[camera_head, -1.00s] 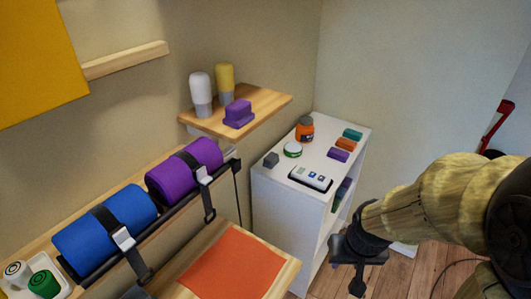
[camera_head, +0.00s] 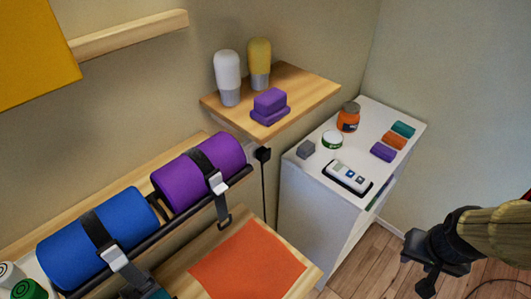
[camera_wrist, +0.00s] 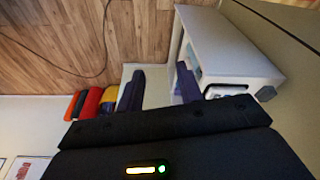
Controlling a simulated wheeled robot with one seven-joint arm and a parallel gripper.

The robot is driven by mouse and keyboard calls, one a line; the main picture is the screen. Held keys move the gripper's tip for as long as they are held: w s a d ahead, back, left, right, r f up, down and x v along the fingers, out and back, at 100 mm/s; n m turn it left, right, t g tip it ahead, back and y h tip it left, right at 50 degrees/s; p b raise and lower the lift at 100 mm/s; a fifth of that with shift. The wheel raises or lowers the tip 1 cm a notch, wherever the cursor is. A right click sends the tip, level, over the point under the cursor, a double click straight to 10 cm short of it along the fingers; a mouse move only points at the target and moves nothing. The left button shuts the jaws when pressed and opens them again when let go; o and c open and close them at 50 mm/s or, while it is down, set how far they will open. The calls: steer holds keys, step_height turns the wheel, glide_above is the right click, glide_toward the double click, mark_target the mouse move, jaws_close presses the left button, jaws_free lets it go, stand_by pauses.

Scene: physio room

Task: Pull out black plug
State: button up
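A small black plug (camera_head: 262,154) sits at the wall below the wooden shelf, just right of the purple roll. A thin black cord (camera_head: 264,195) hangs down from it. My gripper (camera_head: 418,273) is at the lower right of the head view, beyond the white cabinet and well away from the plug. In the wrist view my gripper's two dark fingers (camera_wrist: 159,88) stand apart with nothing between them, so it is open and empty. The plug does not show clearly in the wrist view.
A white cabinet (camera_head: 318,222) carrying small items stands between the plug and my gripper. A wooden shelf (camera_head: 312,88) with two bottles and a purple block juts out above the plug. Strapped blue (camera_head: 98,238) and purple rolls (camera_head: 198,172) lie left. Wooden floor shows at right.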

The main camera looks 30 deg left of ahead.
steer(key=o, duration=0.3)
steer(key=shift+s, duration=0.15)
steer(key=o, duration=0.4)
steer(key=shift+w+f, duration=0.1)
steer(key=shift+w, duration=0.2)
steer(key=w+a+f+n+t+y+b, duration=0.2)
steer(key=w+a+n+t+y, duration=0.15)
steer(key=w+a, duration=0.55)
steer(key=w+a+f+n+t+y+b, duration=0.2)
steer(key=w+a+n+t+b, duration=0.15)
steer(key=w+a, duration=0.6)
steer(key=a+f+n+g+y+b, duration=0.1)
steer(key=a+n+y, duration=0.1)
steer(key=a+y, duration=0.2)
steer(key=s+a+f+n+g+y+b, duration=0.1)
steer(key=a+n+g+y, duration=0.1)
steer(key=a, duration=0.6)
steer(key=s+a+f+n+g+y+b, duration=0.1)
steer(key=a+n+y, duration=0.2)
steer(key=a+y, duration=0.2)
steer(key=shift+a+f+n+y, duration=0.15)
steer(key=shift+a+f+y, duration=0.05)
steer(key=shift+a, duration=0.35)
steer(key=shift+a+f+n+y, duration=0.15)
steer(key=shift+a+f, duration=0.05)
steer(key=shift+a, duration=0.3)
